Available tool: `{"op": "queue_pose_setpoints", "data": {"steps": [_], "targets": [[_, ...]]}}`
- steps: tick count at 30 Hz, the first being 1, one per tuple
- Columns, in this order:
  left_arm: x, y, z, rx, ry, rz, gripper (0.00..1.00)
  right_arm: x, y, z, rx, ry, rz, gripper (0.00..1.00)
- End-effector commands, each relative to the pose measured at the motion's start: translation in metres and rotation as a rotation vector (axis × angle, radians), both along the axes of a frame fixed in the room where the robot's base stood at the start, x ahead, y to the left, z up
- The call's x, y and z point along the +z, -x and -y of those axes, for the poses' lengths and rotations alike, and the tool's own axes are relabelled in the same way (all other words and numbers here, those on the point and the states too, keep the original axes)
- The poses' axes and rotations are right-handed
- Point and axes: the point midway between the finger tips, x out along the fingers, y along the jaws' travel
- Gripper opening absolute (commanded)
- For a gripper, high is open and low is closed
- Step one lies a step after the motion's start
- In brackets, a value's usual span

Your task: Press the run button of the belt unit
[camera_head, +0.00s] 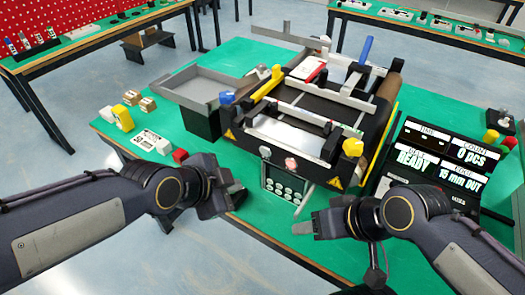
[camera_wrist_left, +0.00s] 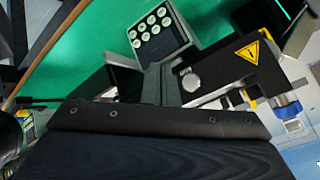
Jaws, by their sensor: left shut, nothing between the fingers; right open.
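The belt unit (camera_head: 310,105) stands on the green table, with a dark belt, side rails and coloured knobs. Its front carries a panel with several pale round buttons (camera_head: 284,187) and a pinkish-red round spot (camera_head: 291,164) above. In the left wrist view, the button panel (camera_wrist_left: 155,32) is at top, and a single pale round button (camera_wrist_left: 191,83) sits on the unit's dark face. I cannot tell which button is run. My left gripper (camera_head: 238,197) is shut and empty, left of the panel and apart from it. My right gripper (camera_head: 308,226) is open, low and right of the panel.
A display (camera_head: 428,165) reading READY stands right of the unit. A grey tray (camera_head: 205,88) is at its left. Yellow (camera_head: 123,117) and red (camera_head: 180,156) blocks and small boxes lie on the left table area. Bare green table shows in front of the unit.

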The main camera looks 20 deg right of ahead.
Motion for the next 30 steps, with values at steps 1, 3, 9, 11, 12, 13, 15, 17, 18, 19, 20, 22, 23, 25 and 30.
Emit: {"op": "queue_pose_setpoints", "data": {"steps": [1, 3, 9, 11, 12, 13, 15, 17, 18, 19, 20, 22, 23, 25, 30], "targets": [[0.0, -0.003, 0.004, -0.001, -0.002, -0.001, 0.0, 0.002, 0.0, 0.0, 0.0, 0.0, 0.0, 0.54], [0.001, -0.008, 0.011, -0.002, -0.003, -0.002, 0.0, 0.004, 0.0, 0.0, 0.0, 0.0, 0.0, 0.54], [0.001, -0.026, 0.034, 0.0, -0.002, -0.002, 0.0, 0.01, 0.0, 0.0, 0.0, 0.0, 0.0, 0.54], [0.001, -0.031, 0.04, 0.0, -0.002, -0.002, 0.0, 0.012, 0.0, 0.0, 0.0, 0.0, 0.0, 0.54], [0.0, -0.034, 0.044, 0.0, -0.002, -0.001, 0.0, 0.013, 0.0, 0.0, 0.0, 0.0, 0.0, 0.54], [0.0, -0.037, 0.047, 0.0, -0.001, -0.001, 0.0, 0.012, 0.0, 0.0, 0.0, 0.0, 0.0, 0.54], [0.0, -0.041, 0.053, 0.001, -0.001, -0.001, 0.0, 0.012, 0.0, 0.0, 0.0, 0.0, 0.0, 0.54], [-0.001, -0.044, 0.057, 0.0, -0.001, -0.001, 0.0, 0.012, 0.0, 0.0, 0.0, 0.0, 0.0, 0.54], [0.0, -0.046, 0.059, 0.0, -0.001, 0.0, 0.0, 0.012, 0.0, 0.0, 0.0, 0.0, 0.0, 0.54], [0.0, -0.047, 0.06, 0.0, -0.001, 0.0, 0.0, 0.012, 0.0, 0.0, 0.0, 0.0, 0.0, 0.54], [0.0, -0.048, 0.061, 0.0, -0.001, 0.0, 0.0, 0.013, 0.0, 0.0, 0.0, 0.0, 0.0, 0.54], [0.0, -0.049, 0.063, 0.0, -0.001, 0.0, 0.0, 0.013, 0.0, 0.0, 0.0, 0.0, 0.0, 0.54], [-0.001, -0.049, 0.063, 0.0, -0.001, 0.0, 0.0, 0.013, 0.0, 0.0, 0.0, 0.0, 0.0, 0.54], [-0.001, -0.05, 0.064, 0.001, -0.001, -0.001, 0.0, 0.013, 0.0, 0.0, 0.0, 0.0, 0.0, 0.54], [0.0, -0.05, 0.064, 0.001, -0.001, -0.001, 0.0, 0.013, 0.0, 0.0, 0.0, 0.0, 0.0, 0.54]]}}
